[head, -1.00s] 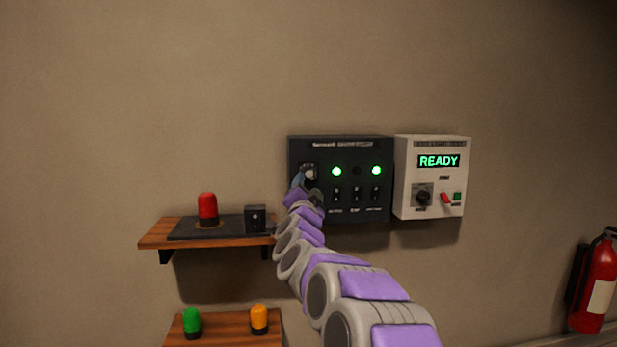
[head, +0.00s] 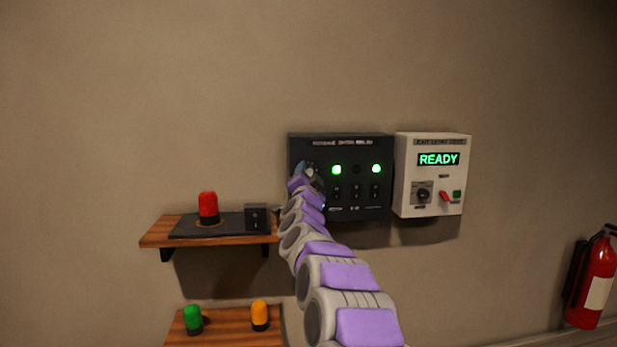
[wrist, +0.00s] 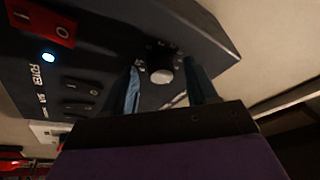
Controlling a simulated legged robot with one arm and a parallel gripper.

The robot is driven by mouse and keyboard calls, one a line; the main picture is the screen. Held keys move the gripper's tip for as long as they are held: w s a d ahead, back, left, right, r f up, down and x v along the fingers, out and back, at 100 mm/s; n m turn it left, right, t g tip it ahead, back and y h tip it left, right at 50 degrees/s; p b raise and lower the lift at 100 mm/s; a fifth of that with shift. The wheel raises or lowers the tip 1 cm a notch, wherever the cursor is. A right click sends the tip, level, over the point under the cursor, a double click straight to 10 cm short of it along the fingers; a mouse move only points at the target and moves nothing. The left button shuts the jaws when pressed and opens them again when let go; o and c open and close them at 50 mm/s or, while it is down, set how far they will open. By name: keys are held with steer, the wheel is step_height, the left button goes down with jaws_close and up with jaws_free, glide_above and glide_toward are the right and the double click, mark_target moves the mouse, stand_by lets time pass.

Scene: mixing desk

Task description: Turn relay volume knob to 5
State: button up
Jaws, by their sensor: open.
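The dark control panel (head: 341,150) hangs on the wall with two green lights lit and several switches below them. Its round knob with a light cap shows in the wrist view (wrist: 161,72). My gripper (wrist: 168,78) is open, with one finger on each side of the knob; I cannot tell whether either finger touches it. In the head view my gripper (head: 304,171) covers most of the knob at the panel's upper left. The knob's pointer and scale are too small and hidden to read.
A white box (head: 430,205) with a lit READY display hangs right of the panel. A wooden shelf (head: 155,235) with a red lamp (head: 208,205) is at left; a lower shelf (head: 228,330) bears green and orange lamps. A fire extinguisher (head: 597,270) stands far right.

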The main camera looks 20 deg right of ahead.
steer(key=c, duration=1)
steer(key=shift+d+f+n+t+y+b, duration=0.1)
steer(key=shift+n+t+y+b, duration=0.3)
steer(key=shift+n+b, duration=0.9)
steer(key=shift+f+n+t+y+b, duration=0.1)
steer(key=shift+n+t+y+b, duration=0.3)
steer(key=shift+n+b, duration=0.85)
steer(key=shift+c, duration=0.2)
steer(key=shift+r, duration=0.1)
steer(key=o, duration=1)
steer(key=shift+o, duration=0.2)
steer(key=shift+s, duration=0.1)
steer(key=b+v, duration=0.1)
steer(key=v, duration=1.6)
steer(key=shift+b, duration=0.3)
